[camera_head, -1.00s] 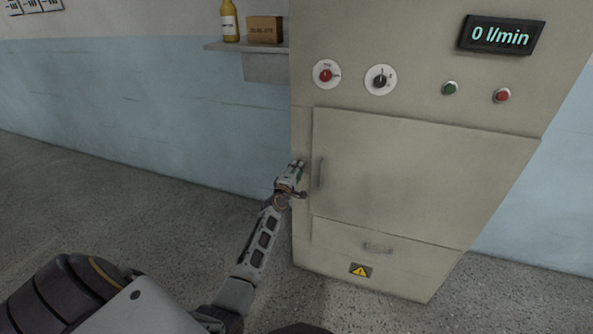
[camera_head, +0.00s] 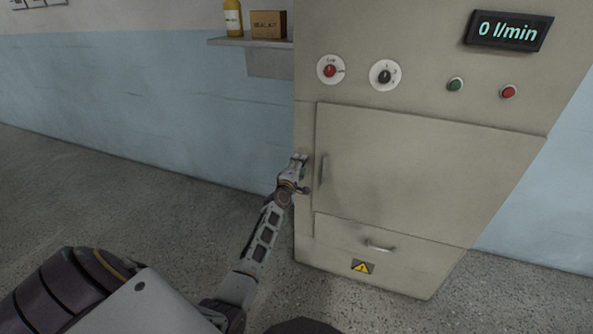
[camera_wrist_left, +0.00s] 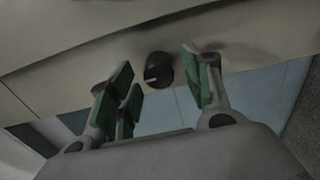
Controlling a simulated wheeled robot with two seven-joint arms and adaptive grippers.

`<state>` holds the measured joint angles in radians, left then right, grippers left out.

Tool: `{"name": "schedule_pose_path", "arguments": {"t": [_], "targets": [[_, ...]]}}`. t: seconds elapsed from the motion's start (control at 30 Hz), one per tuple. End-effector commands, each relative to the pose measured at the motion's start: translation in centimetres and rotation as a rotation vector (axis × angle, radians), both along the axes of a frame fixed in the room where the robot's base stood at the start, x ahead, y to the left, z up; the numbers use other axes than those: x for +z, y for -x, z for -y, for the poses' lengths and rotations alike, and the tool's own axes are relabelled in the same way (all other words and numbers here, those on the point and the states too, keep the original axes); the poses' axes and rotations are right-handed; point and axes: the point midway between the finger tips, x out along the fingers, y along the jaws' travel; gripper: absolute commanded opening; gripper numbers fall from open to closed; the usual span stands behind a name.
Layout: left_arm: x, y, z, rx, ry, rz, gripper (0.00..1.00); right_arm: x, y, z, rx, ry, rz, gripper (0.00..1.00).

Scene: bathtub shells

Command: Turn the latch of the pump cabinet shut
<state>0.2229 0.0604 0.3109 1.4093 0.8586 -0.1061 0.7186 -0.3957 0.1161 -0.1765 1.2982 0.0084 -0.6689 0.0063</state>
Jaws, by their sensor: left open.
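The beige pump cabinet (camera_head: 410,165) stands at the right in the head view, its large door flush with the front. The latch (camera_wrist_left: 159,70) shows in the left wrist view as a dark round knob with a pale mark, on the cabinet's narrow edge strip. My left gripper (camera_head: 299,162) is at the cabinet's left edge, beside the door handle, and hides the latch in the head view. In the left wrist view my left gripper (camera_wrist_left: 160,85) is open, its green-padded fingers on either side of the knob, with gaps visible. My right gripper is not in view.
The cabinet carries a vertical door handle (camera_head: 324,172), a drawer handle (camera_head: 379,247), two dials, a green and a red button, and a display reading 0 l/min (camera_head: 508,32). A wall shelf (camera_head: 250,42) holds a bottle and box. The floor at left is clear.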

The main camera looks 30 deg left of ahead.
Motion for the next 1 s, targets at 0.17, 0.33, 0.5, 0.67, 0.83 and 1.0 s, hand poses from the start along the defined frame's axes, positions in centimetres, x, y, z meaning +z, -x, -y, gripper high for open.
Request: {"name": "schedule_pose_path", "arguments": {"t": [0.17,0.33,0.5,0.67,0.83,1.0], "targets": [[-0.1,0.5,0.2,0.0,0.001,-0.001,0.49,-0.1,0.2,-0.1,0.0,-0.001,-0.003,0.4],[-0.1,1.5,0.5,-0.001,0.001,-0.001,0.49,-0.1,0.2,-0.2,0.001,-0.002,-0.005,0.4],[-0.1,3.0,0.7,0.0,0.002,-0.001,0.49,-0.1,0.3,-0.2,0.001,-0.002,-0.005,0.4],[-0.1,4.5,1.1,0.0,0.001,-0.001,0.49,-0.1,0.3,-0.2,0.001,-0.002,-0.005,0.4],[-0.1,6.0,1.4,0.0,0.0,-0.001,0.49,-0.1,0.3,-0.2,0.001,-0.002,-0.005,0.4],[-0.1,7.6,1.8,0.0,0.0,-0.001,0.49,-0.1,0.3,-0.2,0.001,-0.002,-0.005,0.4]]}}
